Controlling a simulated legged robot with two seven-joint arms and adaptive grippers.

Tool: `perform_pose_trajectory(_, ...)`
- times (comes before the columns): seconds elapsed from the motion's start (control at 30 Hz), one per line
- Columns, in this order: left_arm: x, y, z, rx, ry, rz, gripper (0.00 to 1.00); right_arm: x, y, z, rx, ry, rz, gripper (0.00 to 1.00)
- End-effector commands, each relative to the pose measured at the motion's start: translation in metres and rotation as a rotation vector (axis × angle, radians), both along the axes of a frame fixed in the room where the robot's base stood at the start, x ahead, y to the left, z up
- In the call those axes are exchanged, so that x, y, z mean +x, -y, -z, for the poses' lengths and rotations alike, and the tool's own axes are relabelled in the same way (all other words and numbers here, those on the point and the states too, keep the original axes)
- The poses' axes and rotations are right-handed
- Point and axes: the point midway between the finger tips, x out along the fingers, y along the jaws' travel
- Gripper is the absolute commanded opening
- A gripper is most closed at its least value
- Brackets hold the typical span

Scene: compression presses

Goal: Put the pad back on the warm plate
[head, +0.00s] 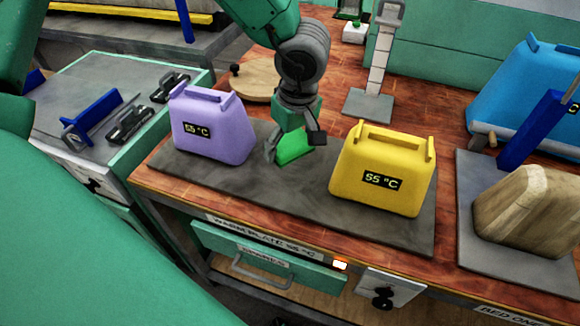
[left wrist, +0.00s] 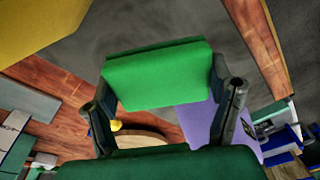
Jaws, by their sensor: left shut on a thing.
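The warm plate (head: 290,195) is a dark grey slab on the wooden bench, with a "WARMPLATE 55 °C" label on the bench's front edge. A purple pad (head: 210,122) and a yellow pad (head: 385,168), each marked 55 °C, stand upright on it. My left gripper (head: 294,144) is between them, pointing down, shut on a bright green block (head: 292,150). In the left wrist view the green block (left wrist: 158,75) spans the two fingers. I cannot tell whether the block touches the plate. Its lower part is small in the head view. My right gripper is out of view.
A grey stand (head: 370,103) and a round wooden board (head: 258,80) are behind the plate. At right, a wood-look pad (head: 525,208) stands on another grey plate (head: 475,245), near a blue pad (head: 525,85). A tool cart (head: 75,95) with clamps is at left.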

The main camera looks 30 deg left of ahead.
Motion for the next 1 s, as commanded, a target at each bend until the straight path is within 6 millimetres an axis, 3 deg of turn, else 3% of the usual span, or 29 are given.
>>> perform_pose_trajectory(0.1, 0.008, -0.008, -0.011, -0.002, 0.007, -0.314, 0.39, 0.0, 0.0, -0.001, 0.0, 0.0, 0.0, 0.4)
perform_pose_trajectory(0.3, 0.012, -0.009, -0.015, 0.001, 0.007, -0.581, 0.39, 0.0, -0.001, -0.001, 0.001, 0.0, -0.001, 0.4)
perform_pose_trajectory(0.6, 0.012, -0.006, 0.035, 0.006, 0.008, -0.603, 0.39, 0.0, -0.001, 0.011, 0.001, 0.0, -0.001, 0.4)
perform_pose_trajectory(0.77, 0.012, -0.007, 0.045, 0.004, 0.009, -0.601, 0.39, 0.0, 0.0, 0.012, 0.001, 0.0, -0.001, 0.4)
perform_pose_trajectory(1.0, 0.012, -0.009, 0.078, 0.002, 0.006, -0.601, 0.39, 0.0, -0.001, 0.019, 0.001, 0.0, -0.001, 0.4)
